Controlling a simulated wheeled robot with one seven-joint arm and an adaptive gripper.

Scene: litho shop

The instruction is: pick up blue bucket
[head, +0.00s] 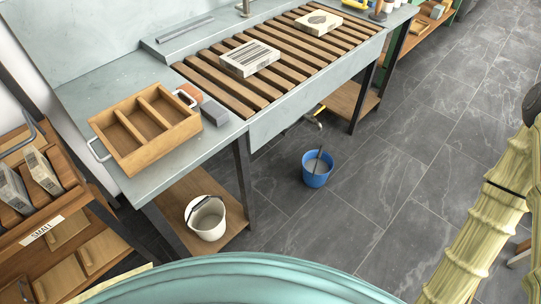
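The blue bucket (316,172) stands upright on the grey tiled floor, in front of the sink bench, near the middle of the head view. A dark handle or stick lies across its opening, and its inside looks pale. Floor shows all around it. My gripper does not show in this view, so its state cannot be seen.
A white bucket (206,218) stands on the bench's lower shelf, left of the blue one. The sink bench (270,134) with wooden slats, a wooden tray (150,146) and stone blocks rises behind. Open floor (400,165) lies to the right.

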